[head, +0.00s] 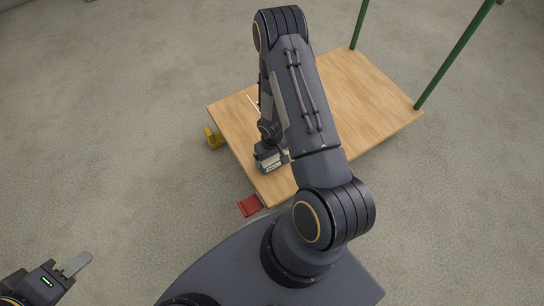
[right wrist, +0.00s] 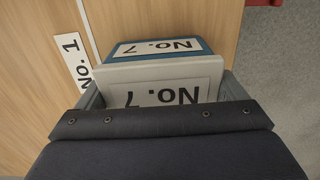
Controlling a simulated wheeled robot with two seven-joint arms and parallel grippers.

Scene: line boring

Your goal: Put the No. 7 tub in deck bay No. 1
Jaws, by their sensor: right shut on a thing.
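The No. 7 tub (right wrist: 145,73) is grey and blue and bears two "No. 7" labels, upside down in the right wrist view. My right gripper (right wrist: 158,100) is shut on it; the dark gripper body hides its near part. In the head view my right gripper (head: 270,158) is low over the near left part of the wooden deck (head: 365,95). A white "No. 1" plate (right wrist: 73,62) lies on the deck beside the tub. I cannot tell whether the tub touches the deck. My left gripper (head: 76,264) is at the lower left, away from the deck, with its opening unclear.
Green posts (head: 452,70) rise from the deck's far right side. My right arm covers the deck's middle. The grey floor around is clear.

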